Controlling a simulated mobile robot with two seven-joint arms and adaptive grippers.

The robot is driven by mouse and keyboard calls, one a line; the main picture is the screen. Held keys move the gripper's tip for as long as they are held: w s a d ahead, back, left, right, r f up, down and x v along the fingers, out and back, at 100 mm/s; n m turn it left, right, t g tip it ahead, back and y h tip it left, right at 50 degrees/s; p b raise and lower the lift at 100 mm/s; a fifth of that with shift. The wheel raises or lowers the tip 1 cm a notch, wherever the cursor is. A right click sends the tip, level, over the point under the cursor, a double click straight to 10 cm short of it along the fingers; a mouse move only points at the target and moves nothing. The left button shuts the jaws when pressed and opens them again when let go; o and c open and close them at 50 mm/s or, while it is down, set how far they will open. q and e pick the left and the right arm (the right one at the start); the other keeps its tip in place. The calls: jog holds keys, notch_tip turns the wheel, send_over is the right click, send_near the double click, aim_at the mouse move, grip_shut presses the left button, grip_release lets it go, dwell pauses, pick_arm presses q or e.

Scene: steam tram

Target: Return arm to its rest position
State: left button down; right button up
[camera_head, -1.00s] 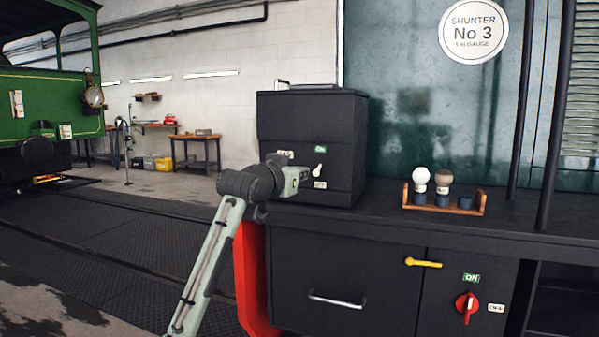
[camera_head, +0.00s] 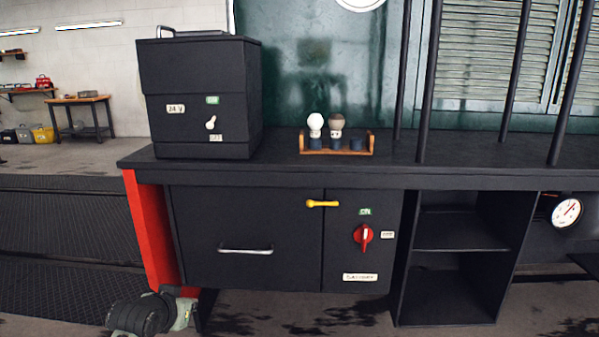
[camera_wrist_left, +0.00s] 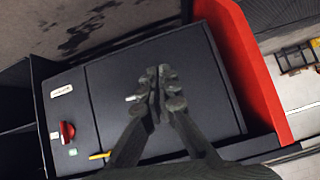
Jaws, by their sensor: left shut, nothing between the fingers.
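My left arm (camera_head: 150,312) shows at the bottom left of the head view, low in front of the red post of the counter. Its fingers are hidden there. In the left wrist view my left gripper (camera_wrist_left: 158,88) is shut and empty, its fingertips together in front of the dark cabinet front. The right gripper is in neither view.
The dark counter (camera_head: 290,176) carries a black box (camera_head: 200,95) and a wooden rack (camera_head: 342,151) with two bulbs. Below are a drawer handle (camera_head: 246,251), a yellow latch (camera_head: 322,204), a red knob (camera_head: 363,237) and open shelves (camera_head: 455,247). Floor lies free at left.

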pick_arm(q)
jog(key=s+f+g, duration=0.2)
jog(key=s+f, duration=0.5)
jog(key=s, duration=0.3)
jog(key=s+a+f+g, duration=0.1)
jog(key=s+f+g, duration=0.1)
jog(key=s+f, duration=0.6)
jog(key=s+a+f+g+y, duration=0.1)
jog(key=s+f+g, duration=0.2)
jog(key=s+f, duration=0.4)
jog(key=s, duration=0.7)
jog(key=shift+f, duration=0.4)
jog(key=c, duration=2.2)
grip_release()
jog(key=shift+s, duration=0.1)
